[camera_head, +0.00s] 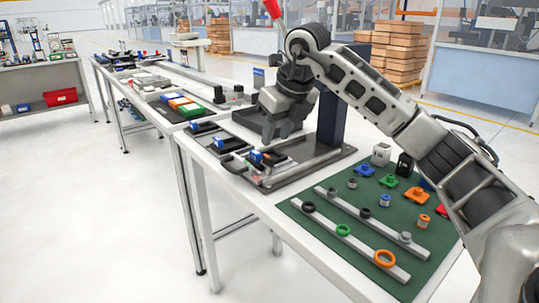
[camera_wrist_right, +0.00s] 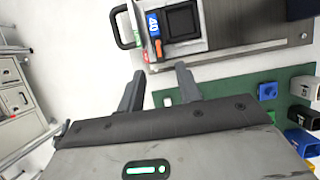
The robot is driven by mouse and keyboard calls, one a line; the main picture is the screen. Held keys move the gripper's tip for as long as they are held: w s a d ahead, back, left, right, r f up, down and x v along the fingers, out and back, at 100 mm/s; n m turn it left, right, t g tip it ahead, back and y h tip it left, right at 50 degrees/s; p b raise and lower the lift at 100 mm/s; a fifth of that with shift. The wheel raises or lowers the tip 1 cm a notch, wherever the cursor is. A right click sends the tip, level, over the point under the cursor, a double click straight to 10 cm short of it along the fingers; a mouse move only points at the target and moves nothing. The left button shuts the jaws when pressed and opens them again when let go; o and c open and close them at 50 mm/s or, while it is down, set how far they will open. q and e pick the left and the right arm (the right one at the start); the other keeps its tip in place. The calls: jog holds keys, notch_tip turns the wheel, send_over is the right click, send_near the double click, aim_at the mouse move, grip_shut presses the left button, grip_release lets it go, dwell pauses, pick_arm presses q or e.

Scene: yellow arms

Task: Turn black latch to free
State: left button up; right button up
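A black loop-shaped part, which looks like the latch (camera_head: 235,163), sits at the near left end of a grey metal fixture plate (camera_head: 312,168). It also shows in the right wrist view (camera_wrist_right: 121,28), beside a blue piece marked with white characters (camera_wrist_right: 153,22) and a black block (camera_wrist_right: 181,22). I cannot tell for sure which black part is the latch. My right gripper (camera_head: 277,136) is above the fixture, apart from these parts. In the right wrist view its two fingers (camera_wrist_right: 160,76) are spread with nothing between them. My left gripper is not in view.
A dark blue column (camera_head: 333,115) rises from the fixture close to my right arm. A green mat (camera_head: 328,236) with rails, rings and several small parts lies to the right on the white table. Another table (camera_head: 150,75) with colored trays stands behind left.

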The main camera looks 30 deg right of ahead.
aim_at(268, 157)
jog(key=x, duration=0.6)
jog(key=shift+w+f, duration=0.15)
jog(key=shift+f, duration=0.2)
grip_shut()
